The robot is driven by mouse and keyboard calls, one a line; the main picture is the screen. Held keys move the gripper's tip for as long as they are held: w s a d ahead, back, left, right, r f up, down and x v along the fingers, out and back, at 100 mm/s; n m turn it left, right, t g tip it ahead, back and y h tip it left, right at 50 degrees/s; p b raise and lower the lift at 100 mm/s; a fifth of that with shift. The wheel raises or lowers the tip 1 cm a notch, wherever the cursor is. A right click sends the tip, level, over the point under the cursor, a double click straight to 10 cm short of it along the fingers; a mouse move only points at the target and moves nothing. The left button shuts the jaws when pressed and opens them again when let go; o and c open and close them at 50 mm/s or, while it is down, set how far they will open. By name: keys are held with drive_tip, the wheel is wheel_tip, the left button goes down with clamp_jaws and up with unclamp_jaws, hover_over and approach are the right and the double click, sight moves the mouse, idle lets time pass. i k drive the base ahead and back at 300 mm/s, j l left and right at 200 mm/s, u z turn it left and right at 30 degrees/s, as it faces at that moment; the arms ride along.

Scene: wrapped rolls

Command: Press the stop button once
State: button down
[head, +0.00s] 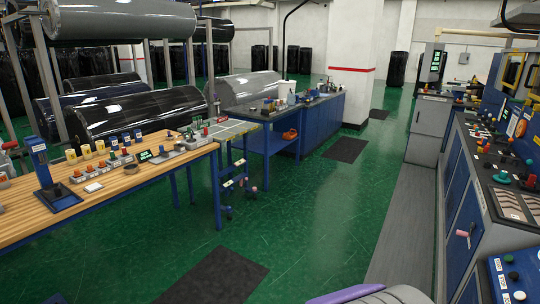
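I cannot tell for certain which control is the stop button; labels are too small to read. A red button (531,180) stands on the sloped top of the blue and grey console at the right. A round red and orange control (520,128) is on the upright panel behind it. A blue box (498,268) with white labels, a black knob (513,275) and a white button (519,295) is cut off at the bottom right corner. My gripper is not in view. A grey and purple part at the bottom edge appears to be mine.
A wooden bench (110,205) with small devices stands at the left, before racks of wrapped rolls (140,112). A blue cabinet (318,125) stands beyond it. The green floor (310,215) is open between bench and console, with dark mats (215,278) lying on it.

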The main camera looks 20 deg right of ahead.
sight(514, 275)
drive_tip(key=i+l+z, duration=0.15)
drive_tip(key=i+z, duration=0.2)
drive_tip(key=z, duration=0.15)
drive_tip(key=i+z, duration=0.3)
drive_tip(key=z, duration=0.2)
drive_tip(key=i+j+z, duration=0.1)
drive_tip(key=i+z, duration=0.35)
drive_tip(key=i+j+z, duration=0.2)
drive_tip(key=z, duration=0.3)
drive_tip(key=i+j+z, duration=0.3)
drive_tip(key=z, duration=0.2)
drive_tip(key=i+j+z, duration=0.45)
